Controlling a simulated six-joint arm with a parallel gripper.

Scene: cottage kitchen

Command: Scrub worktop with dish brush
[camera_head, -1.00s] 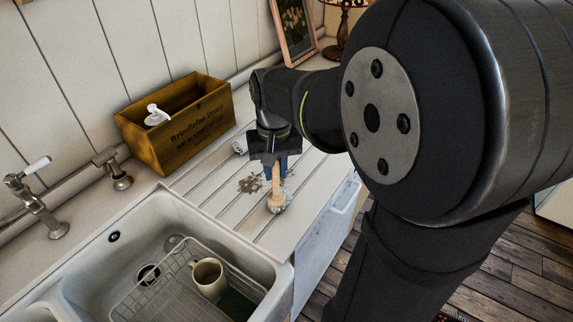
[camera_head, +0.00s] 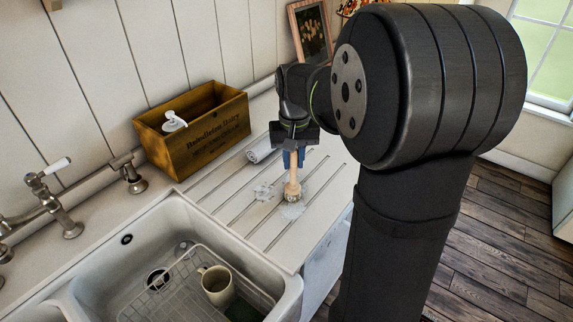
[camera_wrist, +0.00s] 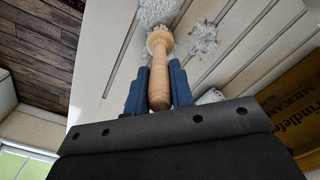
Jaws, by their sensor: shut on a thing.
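My gripper (camera_head: 293,160) is shut on the wooden handle of the dish brush (camera_head: 293,188), which points bristle end down over the ribbed draining part of the white worktop (camera_head: 240,205). The brush head is at the surface; I cannot tell whether it presses on it. A pale foamy patch (camera_head: 291,210) lies right by the head, and another (camera_head: 265,191) lies to its left. In the wrist view, the blue fingers (camera_wrist: 157,88) flank the pale wooden handle (camera_wrist: 161,65), and both foamy patches show beyond it. The bristles are mostly hidden.
A wooden crate (camera_head: 195,142) with a white pump bottle (camera_head: 173,122) stands left at the wall. A rolled grey-white cloth (camera_head: 262,150) lies behind the brush. The sink (camera_head: 110,238), with a mug (camera_head: 216,287) on a wire rack (camera_head: 190,255), is at front left.

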